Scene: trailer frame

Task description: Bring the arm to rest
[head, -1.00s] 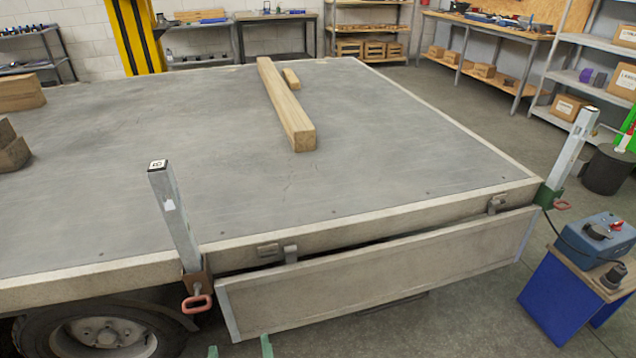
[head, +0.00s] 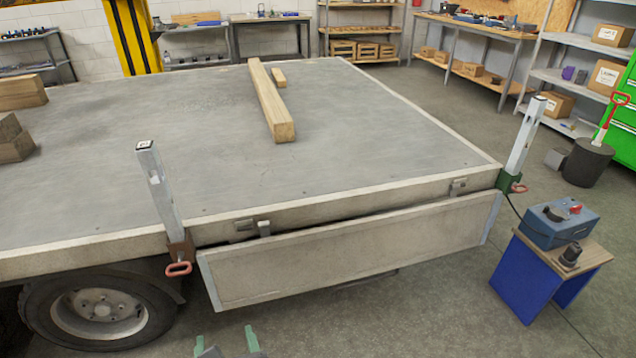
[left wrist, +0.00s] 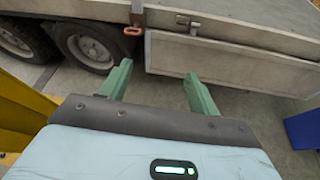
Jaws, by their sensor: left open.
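My left gripper (head: 225,342) shows at the bottom edge of the head view, with only its two green fingertips in sight. It is below and in front of the trailer's hanging side board (head: 350,250). In the left wrist view its two green fingers (left wrist: 158,88) are apart with nothing between them. Beyond them are the side board (left wrist: 225,65), a wheel (left wrist: 88,45) and a post foot with a red handle (left wrist: 133,30). The fingers appear clear of the trailer. My right gripper is not in view.
The trailer bed (head: 180,110) carries a long wooden beam (head: 270,100) and a short block (head: 279,77). Metal posts stand at the left (head: 162,195) and right (head: 525,140). A blue device (head: 555,225) sits on a stand at right. Floor in front of the board is clear.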

